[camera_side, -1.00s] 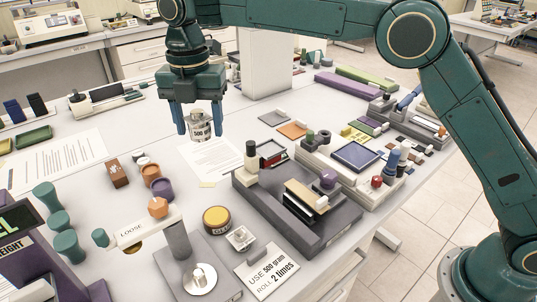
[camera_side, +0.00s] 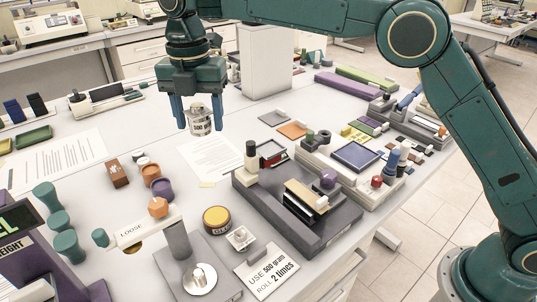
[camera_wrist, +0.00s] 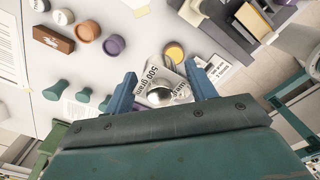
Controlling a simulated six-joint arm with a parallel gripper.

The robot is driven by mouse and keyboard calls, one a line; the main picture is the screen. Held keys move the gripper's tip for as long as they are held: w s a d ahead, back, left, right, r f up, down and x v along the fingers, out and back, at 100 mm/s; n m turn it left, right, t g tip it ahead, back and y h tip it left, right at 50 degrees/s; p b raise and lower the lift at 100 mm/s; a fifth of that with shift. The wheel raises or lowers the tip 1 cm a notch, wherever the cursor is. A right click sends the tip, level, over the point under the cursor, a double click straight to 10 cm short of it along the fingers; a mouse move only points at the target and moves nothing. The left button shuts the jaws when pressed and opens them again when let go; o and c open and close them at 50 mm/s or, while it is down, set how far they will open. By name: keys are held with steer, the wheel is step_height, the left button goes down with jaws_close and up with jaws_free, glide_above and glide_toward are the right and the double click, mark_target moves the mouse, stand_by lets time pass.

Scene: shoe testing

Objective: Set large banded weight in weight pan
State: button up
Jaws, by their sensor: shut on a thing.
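My gripper (camera_side: 199,119) is shut on a silver weight (camera_side: 200,124) with a pale label band reading "500 gram". It holds the weight in the air above the table, over the area near a paper sheet. In the wrist view the weight (camera_wrist: 160,95) sits between the two blue fingers (camera_wrist: 160,75), and its shiny round knob faces the camera. A round silver dish-like piece (camera_side: 198,281) with a knob stands on a grey base at the front; I cannot tell whether it is the weight pan.
A sign (camera_side: 268,272) reads "USE 500 gram ROLL 2 times". A yellow-topped round tin (camera_side: 216,220), a purple cup (camera_side: 162,190) and a dark fixture (camera_side: 300,210) stand nearby. Green knobbed pieces (camera_side: 64,244) line the left.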

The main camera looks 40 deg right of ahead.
steer(key=d+m, duration=0.3)
steer(key=m, duration=1.5)
glide_above(270, 149)
steer(key=shift+f, duration=0.9)
steer(key=shift+f, duration=0.1)
steer(key=shift+f, duration=2.8)
steer(key=shift+f, duration=0.8)
steer(key=o, duration=1.4)
